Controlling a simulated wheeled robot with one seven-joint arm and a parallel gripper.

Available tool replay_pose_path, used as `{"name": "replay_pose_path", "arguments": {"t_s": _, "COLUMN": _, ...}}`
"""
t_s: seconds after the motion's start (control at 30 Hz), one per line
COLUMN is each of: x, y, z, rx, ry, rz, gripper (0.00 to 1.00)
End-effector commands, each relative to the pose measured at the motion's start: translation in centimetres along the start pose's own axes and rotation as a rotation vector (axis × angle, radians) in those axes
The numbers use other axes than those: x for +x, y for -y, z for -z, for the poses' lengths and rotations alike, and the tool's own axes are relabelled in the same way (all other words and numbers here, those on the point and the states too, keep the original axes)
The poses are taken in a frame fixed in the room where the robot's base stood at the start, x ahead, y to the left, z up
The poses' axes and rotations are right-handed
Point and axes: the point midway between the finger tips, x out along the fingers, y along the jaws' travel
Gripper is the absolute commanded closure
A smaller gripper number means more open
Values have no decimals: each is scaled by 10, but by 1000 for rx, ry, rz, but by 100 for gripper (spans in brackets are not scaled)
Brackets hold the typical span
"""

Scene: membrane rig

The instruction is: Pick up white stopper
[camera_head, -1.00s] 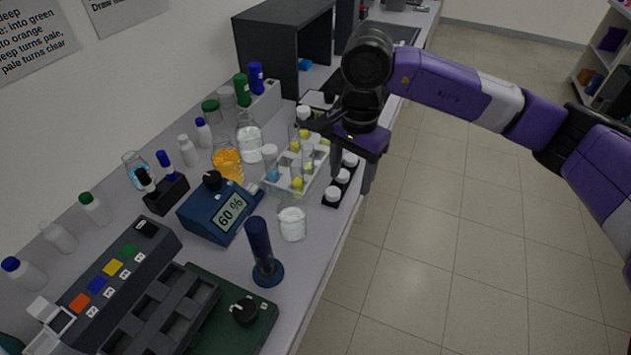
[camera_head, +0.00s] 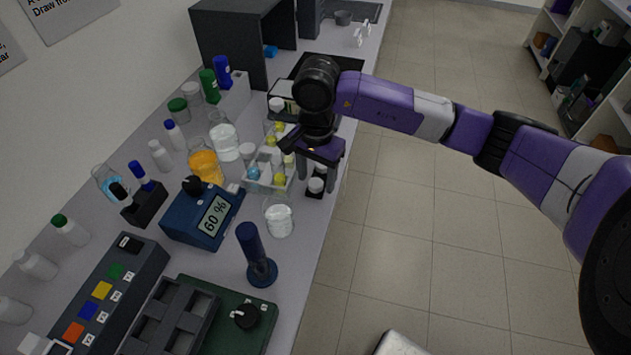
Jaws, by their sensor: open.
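White stoppers stand in a row on a small black strip (camera_head: 314,194) at the bench's right edge. The nearest white stopper (camera_head: 316,185) shows between my gripper's two fingers, and another white stopper (camera_head: 320,169) shows just behind it. Any stopper farther back is hidden by my gripper. My gripper (camera_head: 317,187) points down with its fingers apart, one to each side of the nearest stopper in the picture. I cannot tell whether they touch it or how high they are above the strip.
A clear rack (camera_head: 287,186) with tubes stands just left of my gripper. A beaker (camera_head: 278,219) stands in front, near a blue post (camera_head: 255,252). A blue device (camera_head: 203,216) reading 60 % and an orange flask (camera_head: 206,168) are farther left. The floor at right is clear.

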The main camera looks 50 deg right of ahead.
Motion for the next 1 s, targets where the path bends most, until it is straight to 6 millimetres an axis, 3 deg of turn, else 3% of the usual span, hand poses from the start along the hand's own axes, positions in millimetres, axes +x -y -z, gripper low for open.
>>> {"name": "replay_pose_path", "arguments": {"t_s": 0.27, "x": 5, "y": 0, "z": 0, "rx": 0, "ry": -1, "rz": 1, "gripper": 42}}
{"name": "replay_pose_path", "arguments": {"t_s": 0.57, "x": 4, "y": 0, "z": 0, "rx": 0, "ry": -1, "rz": 0, "gripper": 97}}
{"name": "replay_pose_path", "arguments": {"t_s": 1.0, "x": -6, "y": 0, "z": 1, "rx": -2, "ry": -3, "rz": 1, "gripper": 98}}
